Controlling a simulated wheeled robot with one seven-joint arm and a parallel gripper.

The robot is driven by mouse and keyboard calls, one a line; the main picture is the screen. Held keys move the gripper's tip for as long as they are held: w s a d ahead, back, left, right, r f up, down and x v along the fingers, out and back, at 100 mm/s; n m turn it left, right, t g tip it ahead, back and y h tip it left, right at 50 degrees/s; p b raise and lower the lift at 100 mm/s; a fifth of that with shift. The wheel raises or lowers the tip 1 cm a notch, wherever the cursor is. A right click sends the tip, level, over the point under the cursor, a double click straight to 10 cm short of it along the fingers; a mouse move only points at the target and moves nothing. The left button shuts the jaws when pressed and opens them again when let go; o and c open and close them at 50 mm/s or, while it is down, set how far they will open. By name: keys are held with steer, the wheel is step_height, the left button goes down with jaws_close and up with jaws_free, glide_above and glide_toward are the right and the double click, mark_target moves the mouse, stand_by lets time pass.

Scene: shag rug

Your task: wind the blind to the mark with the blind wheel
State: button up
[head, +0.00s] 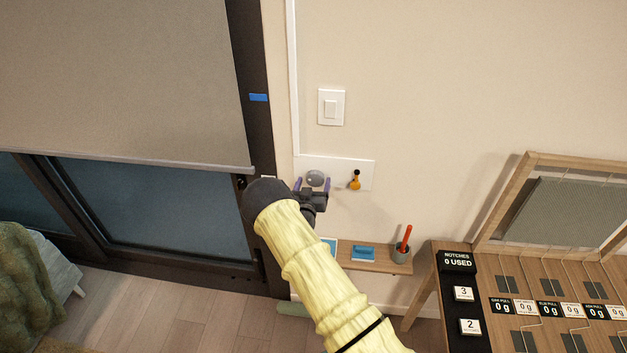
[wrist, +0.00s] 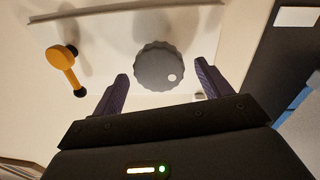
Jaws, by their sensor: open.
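The blind wheel (head: 315,177) is a round grey knob with a scalloped rim on a white wall plate. In the wrist view the wheel (wrist: 158,66) shows a pale dot at its lower right. My gripper (head: 312,186) is open, its purple fingers on either side of the wheel. In the wrist view my gripper (wrist: 161,76) has a gap between each finger and the rim; I cannot tell the depth. The grey blind (head: 120,80) hangs over the window, its bottom bar well below the blue mark (head: 258,97) on the dark frame.
An orange crank handle (head: 355,180) sits on the same plate, right of the wheel. A light switch (head: 331,107) is above. A small shelf (head: 375,264) below holds a blue block and a cup with a red stick. A wooden table (head: 520,300) stands at right.

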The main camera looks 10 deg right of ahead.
steer(key=shift+w+d, duration=0.15)
steer(key=shift+w, duration=0.2)
steer(key=c, duration=1)
steer(key=shift+f+m+b, duration=0.15)
steer(key=shift+m+b, duration=0.25)
steer(key=shift+b, duration=0.25)
